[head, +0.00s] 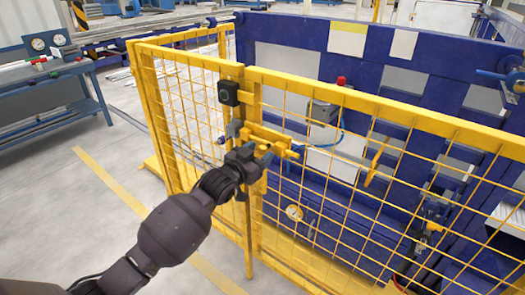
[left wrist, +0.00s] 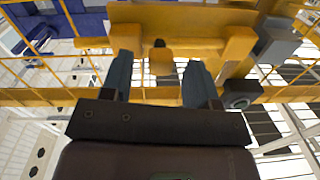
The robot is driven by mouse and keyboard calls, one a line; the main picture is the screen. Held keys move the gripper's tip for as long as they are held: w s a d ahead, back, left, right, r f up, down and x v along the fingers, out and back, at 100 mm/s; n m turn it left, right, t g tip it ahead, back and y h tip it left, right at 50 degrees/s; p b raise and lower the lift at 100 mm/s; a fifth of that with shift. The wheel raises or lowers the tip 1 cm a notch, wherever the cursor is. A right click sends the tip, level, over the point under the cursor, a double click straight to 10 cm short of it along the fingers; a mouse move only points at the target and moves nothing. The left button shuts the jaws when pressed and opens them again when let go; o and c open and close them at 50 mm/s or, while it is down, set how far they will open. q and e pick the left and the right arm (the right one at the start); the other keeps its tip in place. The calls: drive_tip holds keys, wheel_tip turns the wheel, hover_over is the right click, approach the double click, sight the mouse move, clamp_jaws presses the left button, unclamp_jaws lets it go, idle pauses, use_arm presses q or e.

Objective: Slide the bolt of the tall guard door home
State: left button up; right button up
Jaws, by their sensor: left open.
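The tall yellow mesh guard (head: 330,95) stands across the middle of the head view, with its bolt assembly (head: 275,137) beside the post. In the left wrist view, a yellow bar (left wrist: 165,30) runs across the top. A yellow handle block (left wrist: 161,63) with a dark tip projects below it. My left gripper (head: 262,157) is at the bolt assembly. In the left wrist view, its two dark fingers (left wrist: 158,82) are apart, one on each side of the handle block. I cannot tell whether they touch it. My right gripper is out of view.
A black box (head: 228,92) is fixed on the post, above a grey block (head: 233,129). Blue machinery (head: 290,65) stands behind the mesh. A workbench (head: 50,85) is at the left. The floor (head: 85,205) left of the fence is clear.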

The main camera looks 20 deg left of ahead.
use_arm(q)
drive_tip(key=shift+x, duration=1.05)
drive_tip(key=shift+a, duration=0.1)
clamp_jaws()
